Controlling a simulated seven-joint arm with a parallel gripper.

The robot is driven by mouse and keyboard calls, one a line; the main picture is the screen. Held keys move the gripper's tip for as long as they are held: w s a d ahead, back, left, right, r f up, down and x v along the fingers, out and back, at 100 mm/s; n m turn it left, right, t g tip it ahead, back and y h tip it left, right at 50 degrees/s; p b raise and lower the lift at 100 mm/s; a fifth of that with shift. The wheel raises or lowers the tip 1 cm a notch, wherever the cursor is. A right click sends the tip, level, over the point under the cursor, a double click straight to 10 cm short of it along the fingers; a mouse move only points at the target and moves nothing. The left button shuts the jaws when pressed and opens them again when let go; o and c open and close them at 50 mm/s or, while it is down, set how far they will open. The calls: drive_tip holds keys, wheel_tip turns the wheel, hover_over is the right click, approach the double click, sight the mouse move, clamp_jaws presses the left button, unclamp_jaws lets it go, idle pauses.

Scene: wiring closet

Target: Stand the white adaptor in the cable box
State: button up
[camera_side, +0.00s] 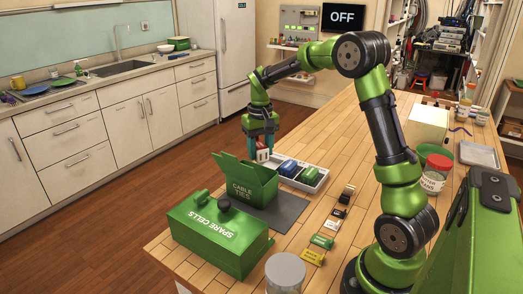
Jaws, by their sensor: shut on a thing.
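My gripper (263,146) points down and is shut on the white adaptor (262,155), a small white block with a red part. The adaptor shows just behind and above the green box marked CABLE TIES (240,189), which stands with its flaps open on a dark mat. The box's near wall and flaps hide its inside. I cannot tell whether the adaptor's lower end is over the box or over the tray behind it.
A green SPARE CELLS case (222,236) stands in front. Several small blocks, including a yellow one (313,257), line the table to the right. A grey-lidded jar (285,272) stands at the front.

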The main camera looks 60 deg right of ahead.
sight(263, 159)
drive_tip(key=n, duration=0.1)
drive_tip(key=s+a+f+n, duration=0.1)
drive_tip(key=n, duration=0.1)
drive_tip(key=s+a+n, duration=0.1)
drive_tip(key=shift+s+f+n, duration=0.1)
drive_tip(key=shift+f+n, duration=0.25)
drive_tip(key=shift+n, duration=0.05)
drive_tip(key=shift+f+n, duration=0.2)
drive_tip(key=shift+n, duration=0.4)
wheel_tip(263, 159, down, 10)
drive_tip(key=shift+r, duration=0.1)
drive_tip(key=o, duration=0.7)
drive_tip(key=shift+f, duration=0.25)
drive_tip(key=shift+o, duration=0.6)
wheel_tip(263, 159, up, 12)
drive_tip(key=shift+r, duration=0.25)
